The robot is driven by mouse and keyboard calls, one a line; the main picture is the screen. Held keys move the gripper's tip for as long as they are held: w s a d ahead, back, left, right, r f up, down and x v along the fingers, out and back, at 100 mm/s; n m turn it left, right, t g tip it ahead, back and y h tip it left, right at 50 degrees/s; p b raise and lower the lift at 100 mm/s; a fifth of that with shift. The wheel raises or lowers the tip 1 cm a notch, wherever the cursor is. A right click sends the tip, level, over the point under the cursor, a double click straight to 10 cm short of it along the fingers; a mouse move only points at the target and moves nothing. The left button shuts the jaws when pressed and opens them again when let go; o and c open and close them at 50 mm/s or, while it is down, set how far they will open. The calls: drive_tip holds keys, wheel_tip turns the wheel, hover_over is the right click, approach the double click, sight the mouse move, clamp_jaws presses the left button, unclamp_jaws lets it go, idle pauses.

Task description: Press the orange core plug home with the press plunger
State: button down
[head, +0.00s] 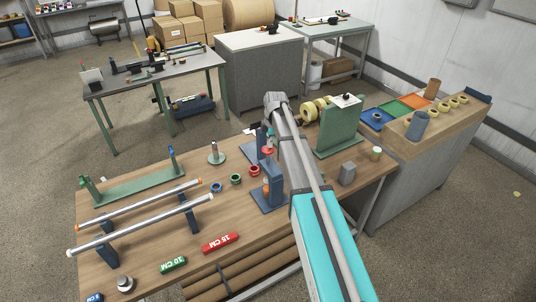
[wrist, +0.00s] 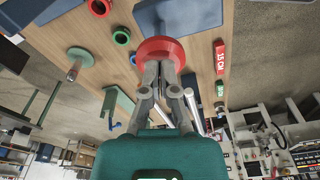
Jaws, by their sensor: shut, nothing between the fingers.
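The blue press (head: 273,178) stands on the wooden workbench, partly behind my arm. A small orange piece, likely the orange core plug (head: 266,186), shows upright inside the press frame, low down. The red round head of the press plunger (head: 267,150) is above it. In the wrist view the red plunger head (wrist: 160,47) fills the upper middle, right at my fingertips. My gripper (wrist: 161,68) is shut and empty, its tips against or just short of the red head; I cannot tell whether they touch. The orange plug is hidden in the wrist view.
Red, green and blue rings (head: 236,179) lie left of the press. A grey-topped spindle stand (head: 216,155) is behind them. A green roll stand (head: 340,128) is at the right. Silver rollers (head: 140,225) lie at the left. A red 15 CM block (head: 220,243) lies in front.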

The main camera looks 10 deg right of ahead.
sight(270, 153)
drive_tip(key=shift+f, duration=0.4)
drive_tip(key=shift+b, duration=0.3)
wheel_tip(270, 153, down, 5)
drive_tip(key=b, duration=0.5)
drive_tip(key=shift+s+r, duration=0.15)
drive_tip(key=shift+r, duration=0.1)
drive_tip(key=d, duration=0.1)
drive_tip(key=d+p, duration=0.1)
drive_tip(key=d, duration=0.1)
drive_tip(key=shift+w+r, duration=0.2)
drive_tip(key=shift+r, duration=0.2)
drive_tip(key=shift+a, duration=0.1)
